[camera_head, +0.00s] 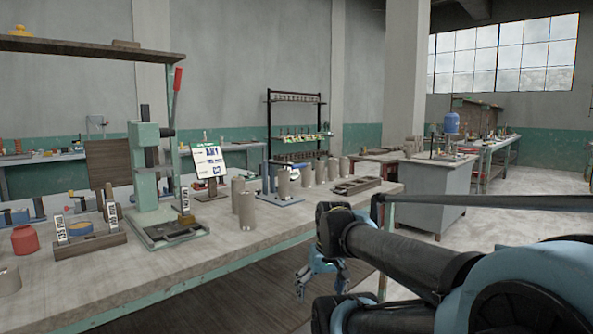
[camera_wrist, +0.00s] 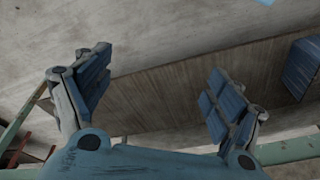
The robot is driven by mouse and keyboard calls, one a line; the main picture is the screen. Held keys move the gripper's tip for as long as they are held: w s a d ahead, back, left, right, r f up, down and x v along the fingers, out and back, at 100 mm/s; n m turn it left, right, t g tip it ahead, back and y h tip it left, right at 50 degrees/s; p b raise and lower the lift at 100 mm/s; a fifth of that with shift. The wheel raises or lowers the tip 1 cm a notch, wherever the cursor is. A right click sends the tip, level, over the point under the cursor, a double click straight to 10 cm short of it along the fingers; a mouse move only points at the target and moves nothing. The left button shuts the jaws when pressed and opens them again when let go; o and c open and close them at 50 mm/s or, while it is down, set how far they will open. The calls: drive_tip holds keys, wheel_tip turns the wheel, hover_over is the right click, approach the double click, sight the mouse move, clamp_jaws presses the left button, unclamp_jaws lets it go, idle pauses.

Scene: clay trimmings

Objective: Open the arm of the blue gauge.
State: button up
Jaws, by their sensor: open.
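My gripper (camera_head: 321,284) hangs low in front of the workbench, below the level of its top, in the head view. In the wrist view my gripper (camera_wrist: 157,78) has its two blue-padded fingers wide apart with nothing between them. On the bench, a fixture with a blue base plate (camera_head: 292,200) and a blue post (camera_head: 265,178) holds a grey cylinder (camera_head: 284,183); it looks like the blue gauge. Its arm is too small to tell open or shut. The gauge lies behind and above my gripper, well apart from it.
A grey cabinet (camera_head: 432,198) stands behind. Bare floor lies at the right.

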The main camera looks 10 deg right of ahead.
drive_tip(key=w+a+r+n+t+y, duration=0.1)
drive_tip(key=w+a+r+n+y, duration=0.1)
drive_tip(key=w+r, duration=0.3)
drive_tip(key=w+a+r+n+t+y, duration=0.1)
drive_tip(key=w+a+r+y, duration=0.15)
drive_tip(key=w, duration=0.55)
drive_tip(key=n+t+y, duration=0.5)
drive_tip(key=n+t, duration=0.1)
drive_tip(key=t, duration=0.4)
approach(301, 166)
drive_tip(key=x, duration=1.2)
drive_tip(key=shift+w+a+f, duration=0.1)
drive_tip(key=shift+a, duration=0.05)
drive_tip(key=c, duration=1.3)
